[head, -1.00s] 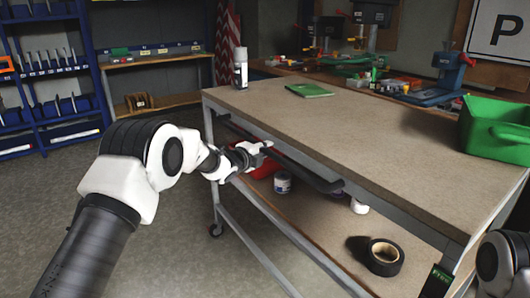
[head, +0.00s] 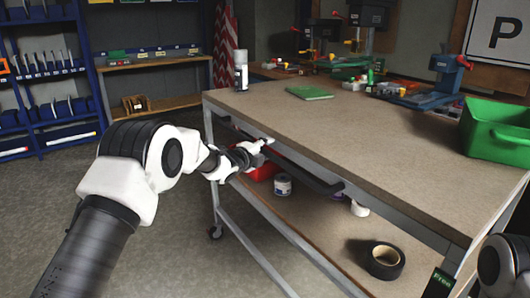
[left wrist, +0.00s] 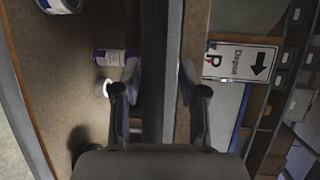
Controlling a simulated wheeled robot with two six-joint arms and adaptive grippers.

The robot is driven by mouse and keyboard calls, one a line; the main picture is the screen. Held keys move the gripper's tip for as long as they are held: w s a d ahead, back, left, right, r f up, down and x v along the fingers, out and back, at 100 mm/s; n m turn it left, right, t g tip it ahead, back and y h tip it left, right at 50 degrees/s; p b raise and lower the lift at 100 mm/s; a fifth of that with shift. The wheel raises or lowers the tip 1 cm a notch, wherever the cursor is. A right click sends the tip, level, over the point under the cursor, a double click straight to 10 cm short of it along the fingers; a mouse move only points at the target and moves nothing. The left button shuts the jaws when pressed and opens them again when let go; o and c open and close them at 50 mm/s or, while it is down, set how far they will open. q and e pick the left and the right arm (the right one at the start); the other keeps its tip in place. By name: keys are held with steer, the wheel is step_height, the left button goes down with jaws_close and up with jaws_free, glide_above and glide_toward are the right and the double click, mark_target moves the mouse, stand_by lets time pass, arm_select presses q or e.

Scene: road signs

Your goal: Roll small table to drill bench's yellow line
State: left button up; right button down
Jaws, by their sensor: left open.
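The small table (head: 330,125) has a beige top and a grey metal frame on casters, one caster (head: 215,233) showing. A dark handle bar (head: 312,177) runs along its near side below the top. My left gripper (head: 265,145) is at this bar. In the left wrist view the bar (left wrist: 160,35) passes between the open fingers (left wrist: 159,75), with no clear grip on it. The drill bench (head: 268,71) stands behind the table, with drill presses (head: 448,68) on it. The yellow line is not visible. My right gripper is out of view; part of that arm shows at bottom right.
On the table top are a spray can (head: 241,73), a green book (head: 309,92) and a green bin (head: 495,140). The lower shelf holds black tape (head: 384,261), a jar (head: 283,186) and a red container (head: 262,171). Blue shelving (head: 50,105) stands left; the floor (head: 60,205) at left is clear.

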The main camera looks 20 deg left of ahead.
arm_select(q)
steer(key=shift+d+f, duration=0.1)
steer(key=shift+f, duration=0.1)
steer(key=v, duration=1.2)
